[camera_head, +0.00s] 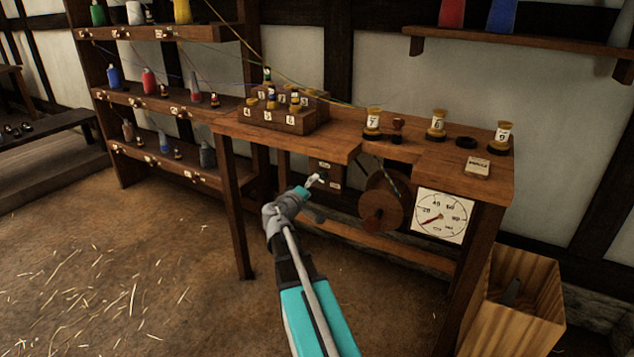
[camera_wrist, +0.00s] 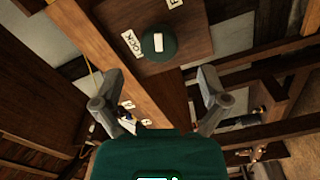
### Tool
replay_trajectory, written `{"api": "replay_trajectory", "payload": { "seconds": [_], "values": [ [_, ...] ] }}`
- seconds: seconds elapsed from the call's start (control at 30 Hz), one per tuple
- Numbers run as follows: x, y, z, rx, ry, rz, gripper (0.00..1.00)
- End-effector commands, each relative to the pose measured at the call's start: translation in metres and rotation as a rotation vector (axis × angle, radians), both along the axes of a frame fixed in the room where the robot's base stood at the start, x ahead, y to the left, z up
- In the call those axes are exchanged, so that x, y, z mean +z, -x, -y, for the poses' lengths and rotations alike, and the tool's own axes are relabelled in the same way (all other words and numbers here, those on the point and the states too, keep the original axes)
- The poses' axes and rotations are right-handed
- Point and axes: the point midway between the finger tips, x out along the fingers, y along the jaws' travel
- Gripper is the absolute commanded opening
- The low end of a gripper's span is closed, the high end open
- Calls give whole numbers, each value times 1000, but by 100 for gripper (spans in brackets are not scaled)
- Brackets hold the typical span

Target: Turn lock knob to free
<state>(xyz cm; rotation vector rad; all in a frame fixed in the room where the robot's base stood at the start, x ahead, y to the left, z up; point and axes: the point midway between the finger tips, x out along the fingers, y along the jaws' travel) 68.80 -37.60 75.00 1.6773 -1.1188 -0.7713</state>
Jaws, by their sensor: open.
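The lock knob (camera_wrist: 160,52) is a round dark green knob with a white bar on its face, on a brown wooden panel in the wrist view. A white label reading LOCK (camera_wrist: 130,43) is left of it; another label (camera_wrist: 175,4), starting with F, is cut off at the top edge. I cannot tell which label the bar indicates. My gripper (camera_wrist: 158,78) is open and empty, its fingers short of the knob and apart from it. In the head view my gripper (camera_head: 314,182) is in front of the small wooden lock box (camera_head: 327,171) under the bench; the knob is not clear there.
The workbench (camera_head: 340,138) overhangs the box. A wooden reel (camera_head: 382,207) and a white dial (camera_head: 441,216) are to the right of my gripper. A low crossbar (camera_head: 400,255) runs under the bench. A wooden bin (camera_head: 520,300) stands at the right.

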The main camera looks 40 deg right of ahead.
Motion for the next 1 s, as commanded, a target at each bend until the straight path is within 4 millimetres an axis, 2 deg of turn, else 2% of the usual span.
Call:
{"api": "replay_trajectory", "payload": {
  "seconds": [0.03, 0.2, 0.4, 0.6, 1.0],
  "values": [
    [0, 6, -10, 3, 0, 0, 94],
    [0, 15, -35, 4, -1, 0, 94],
    [0, 22, -54, 2, 0, 0, 94],
    [0, 24, -60, 0, -1, 0, 94],
    [0, 24, -60, 1, -1, 0, 94]
  ]
}}
